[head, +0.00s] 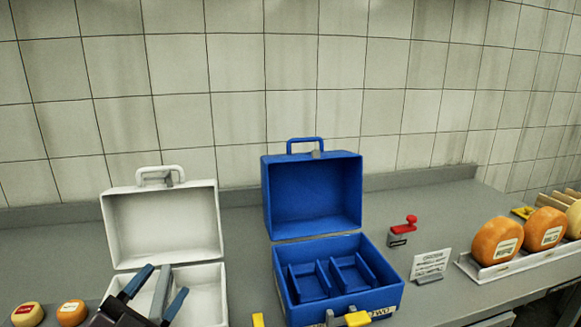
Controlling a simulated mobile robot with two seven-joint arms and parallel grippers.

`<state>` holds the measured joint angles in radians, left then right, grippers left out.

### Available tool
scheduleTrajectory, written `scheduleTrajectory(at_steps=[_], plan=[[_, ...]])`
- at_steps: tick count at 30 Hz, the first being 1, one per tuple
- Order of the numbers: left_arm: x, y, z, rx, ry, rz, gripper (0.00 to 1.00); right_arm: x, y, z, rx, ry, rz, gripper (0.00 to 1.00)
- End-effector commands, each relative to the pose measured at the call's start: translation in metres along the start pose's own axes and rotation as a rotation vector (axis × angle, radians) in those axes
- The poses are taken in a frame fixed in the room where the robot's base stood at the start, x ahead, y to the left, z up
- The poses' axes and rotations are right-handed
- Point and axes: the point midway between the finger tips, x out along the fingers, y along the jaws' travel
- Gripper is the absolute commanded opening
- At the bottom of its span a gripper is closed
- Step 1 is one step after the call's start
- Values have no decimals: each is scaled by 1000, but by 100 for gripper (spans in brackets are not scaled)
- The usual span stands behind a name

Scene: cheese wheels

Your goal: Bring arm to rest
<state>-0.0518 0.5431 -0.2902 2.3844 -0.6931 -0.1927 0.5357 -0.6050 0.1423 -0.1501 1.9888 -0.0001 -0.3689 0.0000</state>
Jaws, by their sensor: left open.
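My left gripper (156,292) is at the lower left, in front of the open white case (162,223). Its two blue-tipped fingers stand apart, and I see no cheese between them. The gripper covers part of the white case's lower half, so its inside is partly hidden. My right gripper does not show.
An open blue case (312,195) with empty-looking compartments stands at the middle. Small cheese wheels (72,313) lie at the lower left. Orange cheeses (496,240) sit on a rack at right. A red-handled stamp (404,227) and a card (430,263) stand between.

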Motion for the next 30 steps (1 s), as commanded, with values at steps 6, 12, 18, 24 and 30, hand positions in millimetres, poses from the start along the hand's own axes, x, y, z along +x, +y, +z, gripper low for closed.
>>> scheduleTrajectory(at_steps=[6,12,18,24,30], plan=[[-54,-9,73,-135,-461,-180,53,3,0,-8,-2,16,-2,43],[-132,10,125,-258,-909,-227,53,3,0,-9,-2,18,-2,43],[-211,44,146,-377,-1294,-174,53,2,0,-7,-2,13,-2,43],[-259,69,144,-457,-1513,-99,53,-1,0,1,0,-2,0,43],[-292,88,136,-521,-1659,-27,53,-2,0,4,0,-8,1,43]])
